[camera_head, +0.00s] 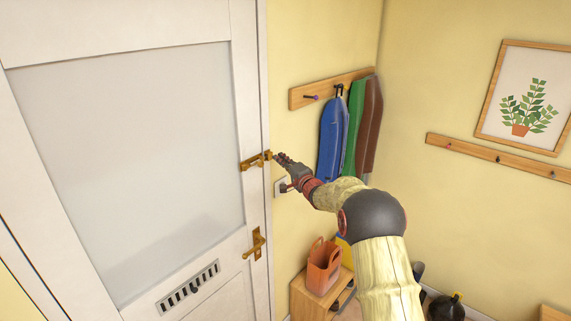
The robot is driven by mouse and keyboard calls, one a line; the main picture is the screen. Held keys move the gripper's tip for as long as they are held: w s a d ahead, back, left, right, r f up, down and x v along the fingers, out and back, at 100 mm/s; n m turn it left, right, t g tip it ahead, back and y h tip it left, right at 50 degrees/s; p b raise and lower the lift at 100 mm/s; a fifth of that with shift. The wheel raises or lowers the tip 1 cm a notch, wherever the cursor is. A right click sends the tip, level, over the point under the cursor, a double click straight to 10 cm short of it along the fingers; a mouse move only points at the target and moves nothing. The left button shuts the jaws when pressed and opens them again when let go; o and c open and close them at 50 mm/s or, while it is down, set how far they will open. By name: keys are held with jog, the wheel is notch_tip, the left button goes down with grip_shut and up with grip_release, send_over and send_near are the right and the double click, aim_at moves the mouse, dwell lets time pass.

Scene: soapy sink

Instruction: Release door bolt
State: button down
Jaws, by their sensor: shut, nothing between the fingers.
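A brass door bolt (254,161) is mounted across the right edge of a white door (246,90) and its frame. My gripper (279,157) is shut, with its tips just right of the bolt's right end. I cannot tell whether the tips touch the bolt. The door has a large frosted pane (130,150). A brass lever handle (255,245) sits below the bolt on the door's right edge. The door looks closed.
Blue, green and brown garments (333,135) hang from a wooden peg rail (305,95) right of the door. An orange basket (323,265) stands on a low wooden bench (303,300) below. A framed plant picture (525,92) hangs on the right wall.

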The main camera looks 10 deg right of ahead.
aim_at(262, 164)
jog(key=a, duration=0.2)
jog(key=shift+s+a+f+p, duration=0.15)
jog(key=shift+a+f+p, duration=0.05)
jog(key=shift+a+p, duration=0.2)
jog(key=shift+s+a+f, duration=0.2)
jog(key=shift+s+a, duration=0.1)
jog(key=shift+a, duration=0.1)
jog(key=s+a+b, duration=0.1)
jog(key=s+a, duration=0.1)
jog(key=a, duration=0.1)
jog(key=shift+s+a+b, duration=0.25)
jog(key=shift+s+b, duration=0.05)
jog(key=shift+b, duration=0.05)
jog(key=shift+d, duration=0.1)
